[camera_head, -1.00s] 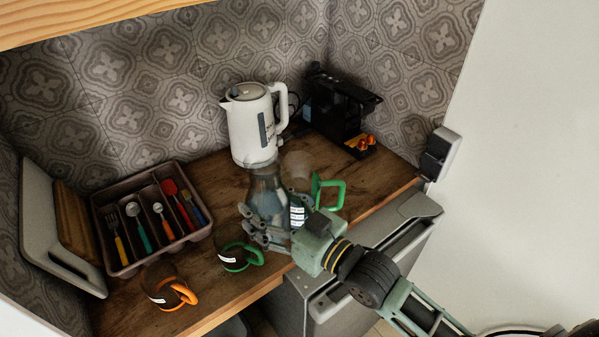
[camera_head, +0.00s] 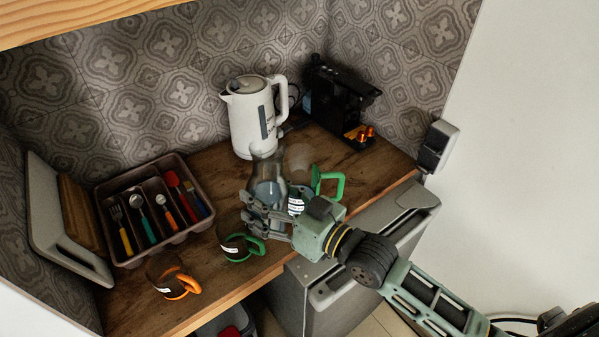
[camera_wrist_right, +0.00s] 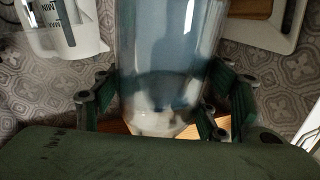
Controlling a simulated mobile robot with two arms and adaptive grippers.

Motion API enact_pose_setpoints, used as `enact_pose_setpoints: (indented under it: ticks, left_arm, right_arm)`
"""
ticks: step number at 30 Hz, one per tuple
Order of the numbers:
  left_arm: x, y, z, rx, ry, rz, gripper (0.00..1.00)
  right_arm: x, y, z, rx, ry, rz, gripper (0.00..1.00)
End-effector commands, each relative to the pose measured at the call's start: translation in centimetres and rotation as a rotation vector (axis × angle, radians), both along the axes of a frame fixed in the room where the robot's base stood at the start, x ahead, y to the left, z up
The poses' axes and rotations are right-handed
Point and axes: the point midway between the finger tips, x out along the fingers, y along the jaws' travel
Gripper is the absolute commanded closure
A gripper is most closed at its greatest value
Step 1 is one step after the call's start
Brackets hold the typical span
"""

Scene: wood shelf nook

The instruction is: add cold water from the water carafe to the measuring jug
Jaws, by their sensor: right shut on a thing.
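The clear glass water carafe (camera_head: 265,172) stands near the middle of the head view, in front of the kettle. My right gripper (camera_head: 264,216) is shut around its lower body. In the right wrist view, the carafe (camera_wrist_right: 172,60), with bluish water in it, fills the middle between the gripper fingers (camera_wrist_right: 170,110). The clear measuring jug with a green handle (camera_head: 329,183) is just right of the carafe, partly hidden by the carafe and my gripper. A white label shows low on it. I cannot tell whether the carafe's base touches the counter. My left gripper is out of view.
A white kettle (camera_head: 246,120) stands behind the carafe, with a black coffee machine (camera_head: 335,100) to its right. A green-handled glass mug (camera_head: 237,248) and an orange-handled one (camera_head: 172,278) are near the front edge. A cutlery tray (camera_head: 126,256) sits left.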

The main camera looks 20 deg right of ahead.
Motion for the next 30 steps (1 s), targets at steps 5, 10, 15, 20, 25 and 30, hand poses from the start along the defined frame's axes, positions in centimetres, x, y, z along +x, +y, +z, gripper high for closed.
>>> enact_pose_setpoints:
  ticks: [5,10,15,20,25,30]
  left_arm:
    - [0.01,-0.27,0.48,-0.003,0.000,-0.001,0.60]
    - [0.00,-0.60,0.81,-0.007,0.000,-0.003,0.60]
    - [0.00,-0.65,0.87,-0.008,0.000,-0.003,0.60]
    - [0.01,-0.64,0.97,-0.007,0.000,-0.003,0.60]
    - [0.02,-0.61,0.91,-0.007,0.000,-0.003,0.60]
    - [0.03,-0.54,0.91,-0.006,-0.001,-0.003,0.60]
  right_arm:
    - [-0.03,0.03,0.60,0.067,0.055,-0.001,0.83]
    - [-0.08,0.09,0.78,0.128,0.115,-0.001,0.83]
    - [-0.05,0.07,0.73,0.188,0.174,-0.001,0.83]
    - [-0.03,0.03,0.71,0.246,0.231,0.000,0.83]
    - [0.08,-0.07,0.58,0.305,0.290,0.000,0.83]
    - [0.17,-0.14,0.46,0.366,0.351,0.001,0.83]
